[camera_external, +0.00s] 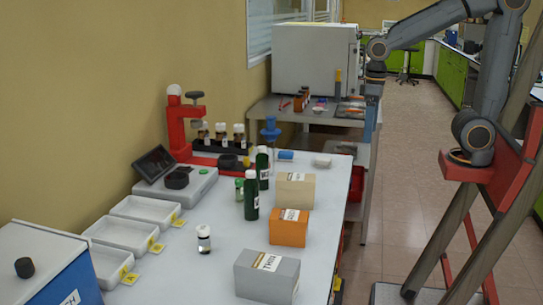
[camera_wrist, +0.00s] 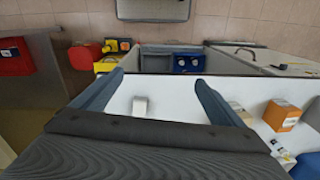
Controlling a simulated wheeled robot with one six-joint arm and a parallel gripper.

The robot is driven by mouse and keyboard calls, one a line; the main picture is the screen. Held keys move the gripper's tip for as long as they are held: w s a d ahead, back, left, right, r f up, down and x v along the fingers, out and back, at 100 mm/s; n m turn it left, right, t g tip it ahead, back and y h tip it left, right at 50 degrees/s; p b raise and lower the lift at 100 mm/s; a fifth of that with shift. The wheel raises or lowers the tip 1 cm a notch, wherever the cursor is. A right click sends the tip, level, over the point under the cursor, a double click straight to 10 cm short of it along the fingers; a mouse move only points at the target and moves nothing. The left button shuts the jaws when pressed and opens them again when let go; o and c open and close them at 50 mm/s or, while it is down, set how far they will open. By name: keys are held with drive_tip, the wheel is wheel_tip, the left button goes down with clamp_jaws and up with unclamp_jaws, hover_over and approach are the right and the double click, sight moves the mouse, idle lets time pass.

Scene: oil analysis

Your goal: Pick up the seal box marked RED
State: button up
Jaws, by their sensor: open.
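Three labelled boxes stand in a row on the white table in the external view: a beige box (camera_external: 295,191), an orange box (camera_external: 289,228) and a grey box (camera_external: 267,276). I cannot read RED on any label. The orange box also shows in the wrist view (camera_wrist: 282,115), right of my fingers, with part of the beige box (camera_wrist: 240,114) beside it. My gripper (camera_external: 370,125) hangs at the far right end of the table, away from the boxes. In the wrist view my gripper (camera_wrist: 159,80) has its two blue fingers wide apart and holds nothing.
Dark green bottles (camera_external: 251,199) stand left of the boxes, close to them. A small vial (camera_external: 204,239), white trays (camera_external: 122,233) and a red stand (camera_external: 178,125) with vials are farther left. A small white block (camera_wrist: 140,105) lies on the table, seen between my fingers.

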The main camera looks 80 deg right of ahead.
drive_tip(key=w+a+r+m+y+p, duration=0.15)
drive_tip(key=w+a+m, duration=0.25)
drive_tip(key=w+a, duration=0.45)
drive_tip(key=m+y+p, duration=0.3)
drive_tip(key=m+p, duration=0.1)
drive_tip(key=m, duration=0.8)
approach(293, 213)
drive_tip(key=a, duration=0.2)
drive_tip(key=shift+g+h, duration=0.25)
drive_tip(key=shift+g, duration=0.05)
drive_tip(key=f, duration=0.4)
drive_tip(key=shift+w+a+f, duration=0.15)
drive_tip(key=shift+a+f, duration=0.05)
drive_tip(key=shift+f, duration=0.15)
drive_tip(key=shift+p+x, duration=0.45)
drive_tip(key=shift+x, duration=1.05)
drive_tip(key=shift+w+p+x, duration=0.2)
drive_tip(key=shift+p+x, duration=0.2)
drive_tip(key=shift+x, duration=0.85)
drive_tip(key=shift+w+p+x, duration=0.2)
drive_tip(key=shift+p+x, duration=0.2)
drive_tip(key=shift+x, duration=0.8)
drive_tip(key=c, duration=1.2)
drive_tip(key=shift+o, duration=0.2)
